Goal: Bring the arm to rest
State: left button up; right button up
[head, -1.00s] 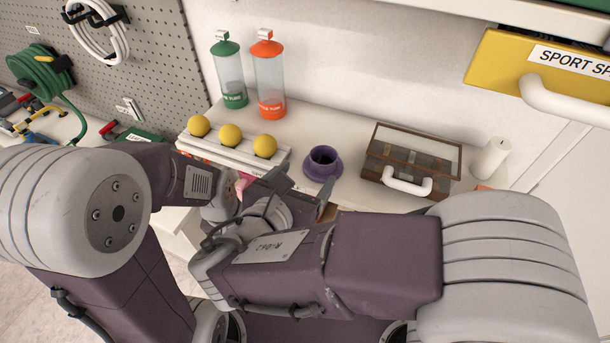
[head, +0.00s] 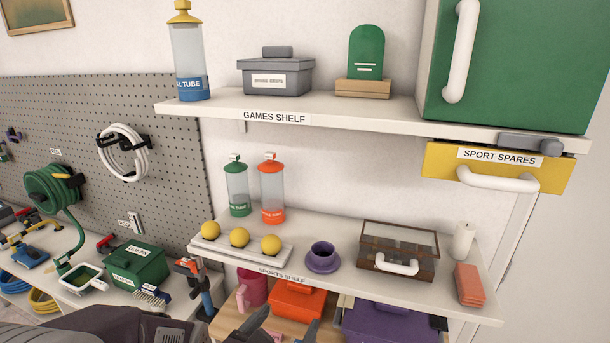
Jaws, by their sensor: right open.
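My right gripper (head: 284,326) shows at the bottom edge of the head view, with only its two finger tips in the picture. The tips stand apart with nothing seen between them. They are in front of the lower bench, below the sports shelf (head: 345,275) in the picture. My left gripper is out of the picture.
The sports shelf holds yellow balls on a white rack (head: 240,250), a purple cup (head: 323,257), a glass-lidded case (head: 398,249), two tubes and a candle. Below are an orange box (head: 297,302) and a purple box (head: 385,322). The games shelf (head: 370,108) juts out above.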

jog(key=w+d+m+g+h, duration=0.35)
jog(key=w+d, duration=0.25)
jog(key=d, duration=0.6)
jog(key=s+d+f+m+g+h, duration=0.1)
jog(key=s+d+f+m+g, duration=0.25)
jog(key=d, duration=0.45)
jog(key=s+d+f+m+g+h, duration=0.1)
jog(key=s+d+f+m+g, duration=0.15)
jog(key=d+f+m, duration=0.35)
jog(key=s+d+f+m+g+y+b, duration=0.1)
jog(key=s+d+f+m+g+y, duration=0.2)
jog(key=s+f+m+g+y, duration=0.4)
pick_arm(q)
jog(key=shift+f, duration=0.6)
pick_arm(e)
jog(key=w+a+f+m+t+y, duration=0.2)
jog(key=a+m, duration=0.5)
jog(key=m, duration=0.5)
notch_tip(320, 180, down, 2)
jog(key=t+y, duration=0.1)
jog(key=t, duration=0.1)
jog(key=shift+w+a+f+m+t, duration=0.2)
jog(key=shift+w+a+m+t, duration=0.15)
jog(key=shift+m, duration=0.05)
